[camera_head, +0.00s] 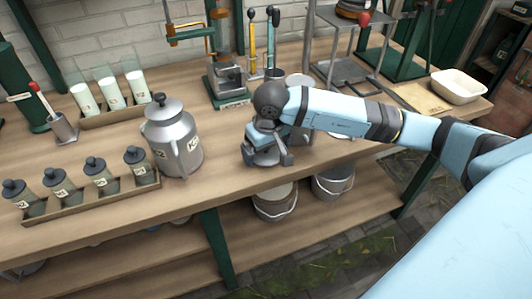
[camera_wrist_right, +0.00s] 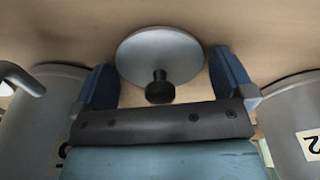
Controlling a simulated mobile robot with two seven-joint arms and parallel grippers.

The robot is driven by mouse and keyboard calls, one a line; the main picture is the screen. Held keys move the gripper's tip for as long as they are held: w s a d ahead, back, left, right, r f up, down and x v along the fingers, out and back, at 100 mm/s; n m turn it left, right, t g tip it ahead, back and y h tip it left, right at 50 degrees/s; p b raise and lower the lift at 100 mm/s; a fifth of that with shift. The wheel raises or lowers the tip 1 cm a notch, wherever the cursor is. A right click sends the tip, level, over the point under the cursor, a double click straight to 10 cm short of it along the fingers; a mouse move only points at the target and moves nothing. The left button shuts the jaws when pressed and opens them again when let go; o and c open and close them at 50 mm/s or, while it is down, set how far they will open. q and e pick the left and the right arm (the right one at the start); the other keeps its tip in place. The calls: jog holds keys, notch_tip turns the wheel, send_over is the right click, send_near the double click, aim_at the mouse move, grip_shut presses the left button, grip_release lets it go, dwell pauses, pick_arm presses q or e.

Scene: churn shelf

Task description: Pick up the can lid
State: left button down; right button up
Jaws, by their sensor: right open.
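The can lid (camera_wrist_right: 142,47) is a round grey disc with a black knob. It lies on the wooden bench, knob towards the right wrist camera. My right gripper (camera_wrist_right: 161,65) is open, with one blue finger on either side of the lid and visible gaps between. In the head view the right gripper (camera_head: 267,158) is low over the bench and mostly covers the lid. A grey milk can (camera_head: 180,150) with its own black-knobbed lid stands to its left. Another grey can (camera_head: 299,80) is partly hidden behind my right arm. My left gripper is not in view.
Grey can bodies flank the gripper in the right wrist view, left (camera_wrist_right: 35,125) and right (camera_wrist_right: 295,135). A tray (camera_head: 100,203) of small lidded jars is at the front left. Two buckets (camera_head: 333,183) are below the bench. The bench front is clear between milk can and gripper.

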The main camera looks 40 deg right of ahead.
jog(key=c, duration=0.7)
jog(key=shift+r, duration=0.2)
